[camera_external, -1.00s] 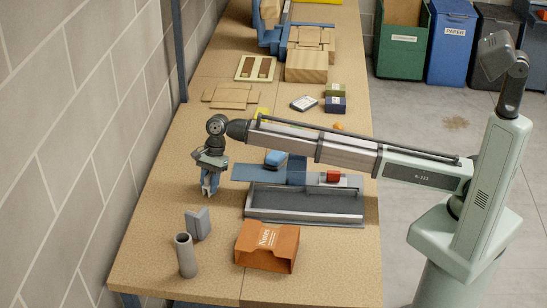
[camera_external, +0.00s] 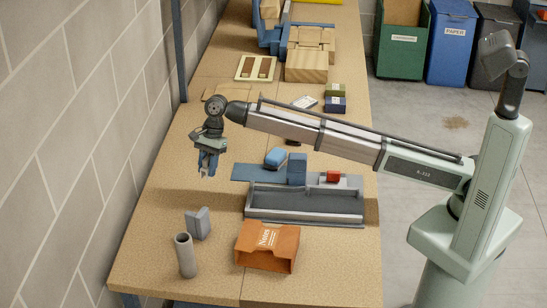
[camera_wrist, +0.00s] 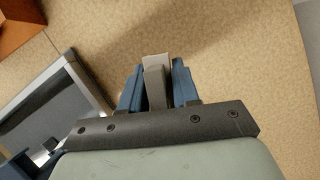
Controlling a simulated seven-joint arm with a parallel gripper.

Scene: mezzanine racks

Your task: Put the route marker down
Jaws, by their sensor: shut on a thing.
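My gripper (camera_external: 206,172) is above the left part of the table, its blue fingers pointing down. The wrist view shows my gripper (camera_wrist: 157,88) shut on a narrow grey-beige piece, which I take to be the route marker (camera_wrist: 156,62). Its pale end sticks out between the two blue fingers. The rest of it is hidden by the fingers and mount. In the outside view the held piece is too small to make out. Bare tabletop lies below and beyond the fingers.
A grey tray (camera_external: 304,219) is right of my gripper, with blue blocks (camera_external: 297,168) and a red block (camera_external: 333,176) behind it. Nearer stand a grey tube (camera_external: 185,256), a grey-blue block (camera_external: 198,224) and an orange Notes box (camera_external: 240,255). The tabletop (camera_external: 170,190) left of the tray is bare.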

